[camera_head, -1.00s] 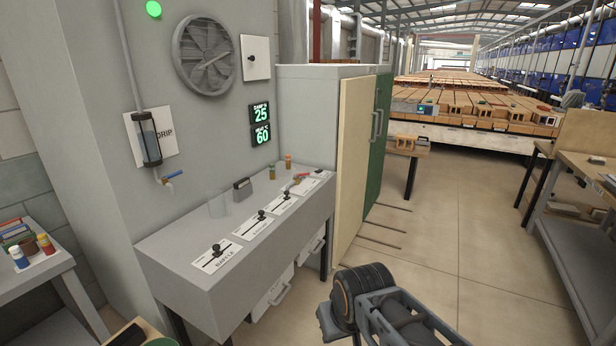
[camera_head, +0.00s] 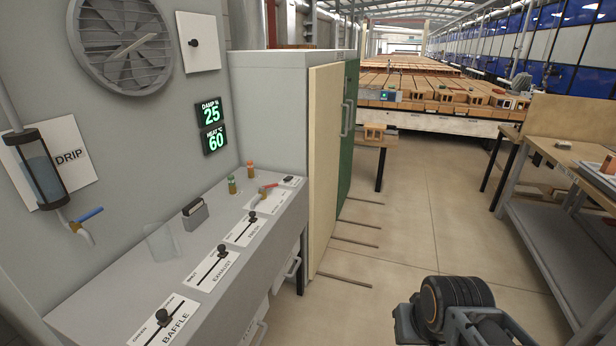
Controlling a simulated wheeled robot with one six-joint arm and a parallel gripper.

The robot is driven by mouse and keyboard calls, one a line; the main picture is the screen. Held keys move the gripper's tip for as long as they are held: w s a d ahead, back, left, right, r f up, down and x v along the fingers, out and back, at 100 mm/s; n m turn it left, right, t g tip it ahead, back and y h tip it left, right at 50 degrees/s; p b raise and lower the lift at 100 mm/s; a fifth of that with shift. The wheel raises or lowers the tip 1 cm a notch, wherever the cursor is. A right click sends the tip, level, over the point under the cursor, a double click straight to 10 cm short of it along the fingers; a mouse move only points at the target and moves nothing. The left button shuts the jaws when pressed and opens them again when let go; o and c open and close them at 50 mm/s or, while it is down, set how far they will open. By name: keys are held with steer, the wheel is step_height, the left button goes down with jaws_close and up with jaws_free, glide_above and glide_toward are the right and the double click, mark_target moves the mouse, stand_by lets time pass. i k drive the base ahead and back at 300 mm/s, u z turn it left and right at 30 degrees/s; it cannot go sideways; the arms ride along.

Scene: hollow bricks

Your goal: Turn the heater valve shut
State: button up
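A small valve with a red lever (camera_head: 268,187) sits at the far end of the grey console, on a white label plate (camera_head: 267,201) whose words are too small to read. It looks like the heater valve; how far it is turned is unclear at this size. A second valve with a blue lever (camera_head: 90,214) is on the wall pipe under the drip cylinder. The wall display (camera_head: 212,127) reads damp 25 and heat 60. My gripper is out of view; only dark links of my arm show at the lower right, over the floor, well apart from the valve.
Thin rods lie on otherwise clear floor.

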mark_target(270, 186)
steer(key=z, duration=0.05)
steer(key=i, duration=0.75)
steer(key=u, duration=0.9)
steer(key=i, duration=0.9)
steer(key=u, duration=0.15)
